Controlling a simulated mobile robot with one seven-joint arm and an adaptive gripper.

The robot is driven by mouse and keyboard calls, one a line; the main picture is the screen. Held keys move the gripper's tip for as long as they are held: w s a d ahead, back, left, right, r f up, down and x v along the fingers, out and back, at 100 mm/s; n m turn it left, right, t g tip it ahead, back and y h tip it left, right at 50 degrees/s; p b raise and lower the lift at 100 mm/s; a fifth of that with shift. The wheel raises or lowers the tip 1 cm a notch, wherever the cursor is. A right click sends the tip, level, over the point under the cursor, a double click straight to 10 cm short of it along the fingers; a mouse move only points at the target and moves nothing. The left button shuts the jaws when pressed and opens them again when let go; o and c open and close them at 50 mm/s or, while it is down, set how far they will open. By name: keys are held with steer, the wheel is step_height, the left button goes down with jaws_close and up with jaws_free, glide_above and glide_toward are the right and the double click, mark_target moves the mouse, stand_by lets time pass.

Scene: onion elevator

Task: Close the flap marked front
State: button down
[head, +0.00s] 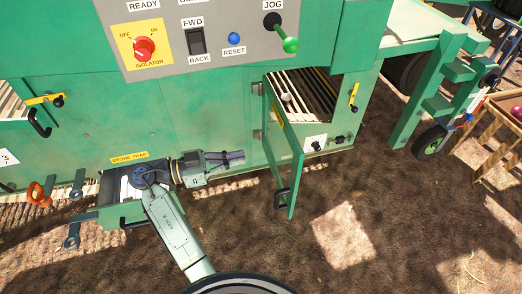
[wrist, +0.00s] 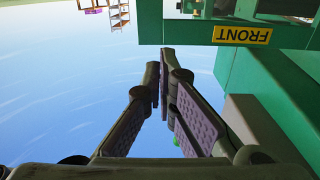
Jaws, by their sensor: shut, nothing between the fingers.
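A green flap (head: 284,150) stands open on the machine's front, swung out from the left side of an opening with slats inside. It has a black handle (head: 281,198) near its lower outer corner. In the wrist view, a yellow label reading FRONT (wrist: 242,34) sits upside down on a green panel at the upper right. I cannot read that label in the head view. My gripper (head: 240,156) is low against the machine's face in the picture, left of the open flap, pointing right. Its fingers (wrist: 161,85) are shut and empty. Contact with the flap cannot be seen.
A control panel (head: 215,35) with a red isolator switch and a green JOG lever hangs above. A yellow STONE TRAP label (head: 129,157) and an orange hook (head: 41,192) are at the left. Open soil (head: 400,200) lies right of the flap.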

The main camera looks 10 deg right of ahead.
mark_target(294, 148)
steer(key=d+p, duration=0.1)
steer(key=d, duration=0.5)
steer(key=d+p, duration=0.2)
steer(key=d, duration=0.4)
steer(key=shift+w+r, duration=0.15)
steer(key=shift+d, duration=0.65)
steer(key=shift+d+t, duration=0.3)
steer(key=shift+d, duration=0.25)
steer(key=w+d+n+t+y, duration=0.1)
steer(key=w+d+n+t, duration=0.15)
steer(key=d, duration=0.45)
steer(key=w+d+n+t+y, duration=0.1)
steer(key=d+n+t+y, duration=0.1)
steer(key=d+t, duration=0.35)
steer(key=w+d+n+t+y, duration=0.1)
steer(key=w+d+n+t, duration=0.15)
steer(key=d, duration=0.55)
steer(key=w+a+b+x, duration=0.1)
steer(key=b+x, duration=0.3)
steer(key=x, duration=0.5)
steer(key=w+a+b+x, duration=0.1)
steer(key=b+x, duration=0.3)
steer(key=x, duration=0.5)
steer(key=shift+w+n, duration=0.4)
steer(key=shift+w, duration=0.3)
